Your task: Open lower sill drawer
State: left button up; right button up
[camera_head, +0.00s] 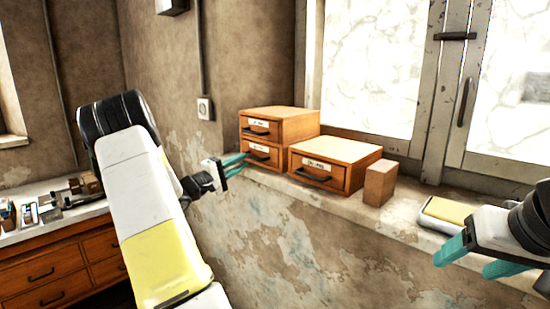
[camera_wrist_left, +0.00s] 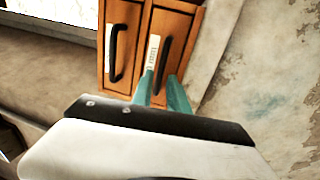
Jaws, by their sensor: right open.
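The lower sill drawer (camera_head: 262,154) is the bottom one of two stacked orange wooden drawers at the left end of the window sill. It looks closed, with a dark bar handle and a white label. In the left wrist view the picture is turned sideways, and this drawer (camera_wrist_left: 168,27) is the right one, with its handle (camera_wrist_left: 166,58) upright. My left gripper (camera_head: 242,164) is open, its teal fingertips (camera_wrist_left: 162,78) at the near end of that handle. I cannot tell whether they touch it. My right gripper (camera_head: 478,258) is open and empty at the lower right.
The upper drawer (camera_head: 262,130) sits directly above and looks closed. A single-drawer box (camera_head: 330,168) and a small wooden block (camera_head: 380,183) stand to the right on the sill (camera_head: 408,205). A yellow-topped pad (camera_head: 447,211) lies near my right gripper. A workbench (camera_head: 50,262) stands at left.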

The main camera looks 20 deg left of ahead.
aim_at(250, 156)
pick_arm(q)
jog(key=x, duration=0.5)
grip_shut()
jog(key=shift+f, duration=0.1)
dwell(1.3)
